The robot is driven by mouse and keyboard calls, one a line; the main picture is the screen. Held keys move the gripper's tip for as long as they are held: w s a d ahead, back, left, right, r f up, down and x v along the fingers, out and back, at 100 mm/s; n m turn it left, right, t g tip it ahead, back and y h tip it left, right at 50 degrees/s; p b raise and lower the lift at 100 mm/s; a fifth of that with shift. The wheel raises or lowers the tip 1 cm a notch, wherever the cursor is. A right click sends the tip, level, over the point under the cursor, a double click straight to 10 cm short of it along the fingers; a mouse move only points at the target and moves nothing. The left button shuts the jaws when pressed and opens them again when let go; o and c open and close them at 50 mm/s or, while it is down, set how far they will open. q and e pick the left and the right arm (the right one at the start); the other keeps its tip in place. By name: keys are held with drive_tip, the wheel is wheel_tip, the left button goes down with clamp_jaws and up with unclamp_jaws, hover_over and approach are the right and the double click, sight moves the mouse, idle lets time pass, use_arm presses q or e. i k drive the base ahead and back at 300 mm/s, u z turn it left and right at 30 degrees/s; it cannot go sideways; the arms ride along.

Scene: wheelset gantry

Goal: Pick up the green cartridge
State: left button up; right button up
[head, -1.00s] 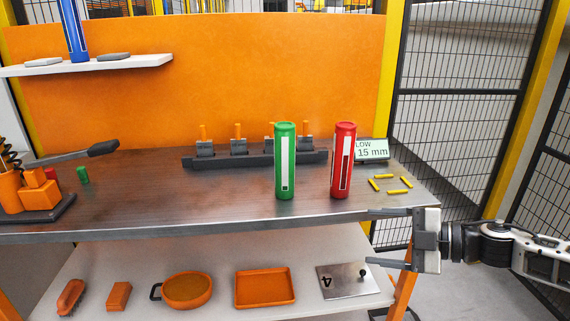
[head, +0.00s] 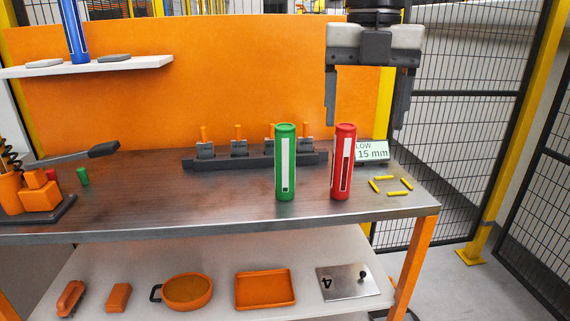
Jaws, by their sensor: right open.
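The green cartridge (head: 285,163) stands upright on the table near its front edge, with a white label strip facing me. My right gripper (head: 365,112) points down, with its fingers wide apart and nothing between them. It is above and to the right of the green cartridge, its fingertips around the height of the cartridge tops. The left gripper is not in view.
A red cartridge (head: 343,162) stands just right of the green one. A dark rack (head: 250,160) with orange-topped clamps is behind them. A small display (head: 373,151) and several yellow sticks (head: 392,193) are at the right.

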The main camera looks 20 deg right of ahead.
sight(285, 137)
drive_tip(key=i, duration=1)
